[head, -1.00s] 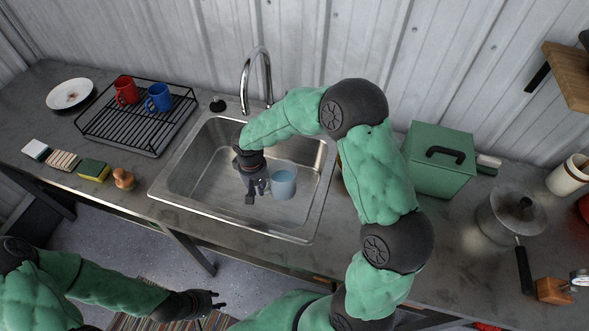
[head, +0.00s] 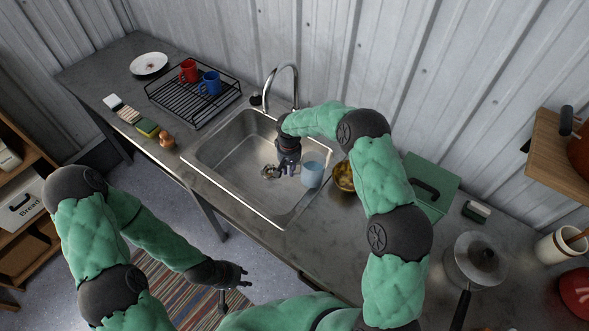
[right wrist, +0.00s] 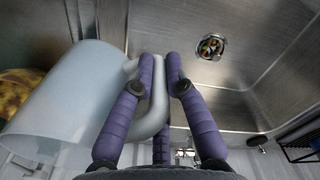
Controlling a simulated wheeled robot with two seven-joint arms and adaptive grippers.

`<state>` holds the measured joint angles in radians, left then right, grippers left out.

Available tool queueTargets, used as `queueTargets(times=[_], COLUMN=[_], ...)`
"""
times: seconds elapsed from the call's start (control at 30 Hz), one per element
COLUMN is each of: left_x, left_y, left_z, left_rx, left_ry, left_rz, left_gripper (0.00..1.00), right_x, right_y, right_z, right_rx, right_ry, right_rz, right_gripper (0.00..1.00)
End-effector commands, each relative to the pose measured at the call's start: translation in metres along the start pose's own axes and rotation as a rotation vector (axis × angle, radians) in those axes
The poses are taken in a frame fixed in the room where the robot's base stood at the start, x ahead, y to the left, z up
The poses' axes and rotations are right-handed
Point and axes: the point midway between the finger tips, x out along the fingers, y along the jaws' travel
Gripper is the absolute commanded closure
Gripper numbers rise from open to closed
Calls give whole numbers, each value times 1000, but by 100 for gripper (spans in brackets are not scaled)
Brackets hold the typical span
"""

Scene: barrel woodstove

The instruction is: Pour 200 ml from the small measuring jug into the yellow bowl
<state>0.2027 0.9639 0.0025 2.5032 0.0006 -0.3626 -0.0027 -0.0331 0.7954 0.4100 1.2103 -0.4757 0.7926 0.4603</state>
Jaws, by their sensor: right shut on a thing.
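The small measuring jug (head: 313,174) is pale blue and translucent and looks roughly upright in the head view, above the sink's right side. My right gripper (head: 287,166) is shut on its handle; in the right wrist view the fingers (right wrist: 160,62) close around the handle of the jug (right wrist: 75,100). The liquid level cannot be read. The yellow bowl (head: 343,177) sits on the counter just right of the sink, partly hidden by my right arm; its patterned side (right wrist: 14,92) shows behind the jug. My left gripper (head: 238,278) is empty, fingers spread, away from the counter.
The steel sink (head: 222,160) with its tap (head: 284,78) lies left of the bowl. A dish rack (head: 193,98) holds red and blue mugs.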

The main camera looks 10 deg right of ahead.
Motion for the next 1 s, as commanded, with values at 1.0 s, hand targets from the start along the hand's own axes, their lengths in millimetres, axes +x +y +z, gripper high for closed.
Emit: queueTargets(times=[1.0], left_x=[-23], left_y=[8], left_z=[1], left_rx=[0], left_ry=[0], left_rz=[0], left_gripper=[68], right_x=[-40], right_y=[24], right_z=[4], right_rx=[1], right_ry=[67], right_rz=[-343], right_gripper=[100])
